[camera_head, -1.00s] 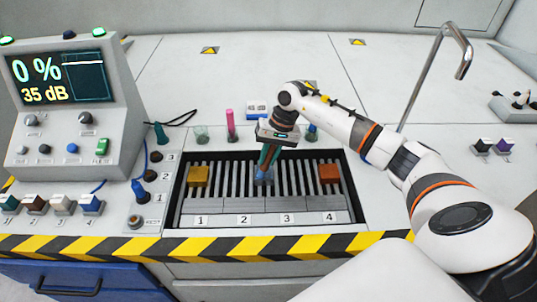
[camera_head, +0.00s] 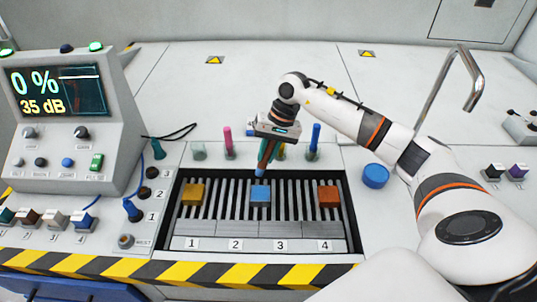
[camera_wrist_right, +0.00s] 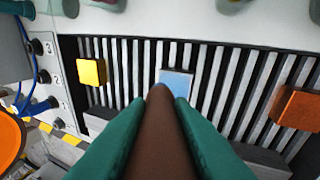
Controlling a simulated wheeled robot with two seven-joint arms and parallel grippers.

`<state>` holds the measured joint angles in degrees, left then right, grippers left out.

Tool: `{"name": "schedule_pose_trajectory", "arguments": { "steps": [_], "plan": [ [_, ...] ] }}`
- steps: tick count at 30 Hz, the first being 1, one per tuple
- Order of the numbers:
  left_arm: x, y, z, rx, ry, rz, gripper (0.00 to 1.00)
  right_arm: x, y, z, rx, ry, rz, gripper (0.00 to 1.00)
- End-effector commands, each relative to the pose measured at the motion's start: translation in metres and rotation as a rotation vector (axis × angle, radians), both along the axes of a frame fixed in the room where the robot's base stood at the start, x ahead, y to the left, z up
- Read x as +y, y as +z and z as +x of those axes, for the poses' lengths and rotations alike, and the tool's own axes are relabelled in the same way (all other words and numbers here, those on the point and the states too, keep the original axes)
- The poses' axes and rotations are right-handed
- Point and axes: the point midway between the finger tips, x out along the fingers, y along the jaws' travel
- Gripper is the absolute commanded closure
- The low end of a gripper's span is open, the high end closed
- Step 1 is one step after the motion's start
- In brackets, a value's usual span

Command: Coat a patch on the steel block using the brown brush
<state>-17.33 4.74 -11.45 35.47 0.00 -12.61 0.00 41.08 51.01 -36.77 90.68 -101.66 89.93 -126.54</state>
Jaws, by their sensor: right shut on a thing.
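The steel block is probably the middle block (camera_head: 260,194) on the slatted bed, between a yellow block (camera_head: 193,193) and a copper-coloured block (camera_head: 328,196). Its top looks light blue, also in the right wrist view (camera_wrist_right: 177,82). My right gripper (camera_head: 268,150) is shut on the brown brush (camera_wrist_right: 166,130), its teal fingers around the brown handle. The brush points down, slightly tilted, with a bluish tip (camera_head: 263,172) at the far edge of the steel block. I cannot tell whether the tip touches it. My left gripper is out of view.
Glass holders stand behind the bed, one with a pink stick (camera_head: 228,138), another with a blue stick (camera_head: 316,136). A round blue object (camera_head: 375,176) lies at the bed's right. A console (camera_head: 65,125) stands left; a bent metal pipe (camera_head: 440,80) rises at the right.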

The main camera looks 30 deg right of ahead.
Motion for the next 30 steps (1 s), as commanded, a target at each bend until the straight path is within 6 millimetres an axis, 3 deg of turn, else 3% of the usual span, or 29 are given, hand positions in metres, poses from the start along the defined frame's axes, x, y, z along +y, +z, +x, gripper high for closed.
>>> {"name": "schedule_pose_trajectory", "arguments": {
  "steps": [7, 30],
  "plan": [
    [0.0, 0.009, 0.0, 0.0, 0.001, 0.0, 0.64, 0.003, 0.02, -0.002, 0.0, -0.007, -0.001, 1.0],
    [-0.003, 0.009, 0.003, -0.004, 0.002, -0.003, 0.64, 0.003, 0.02, -0.002, -0.001, -0.008, 0.0, 1.0]
  ]
}}
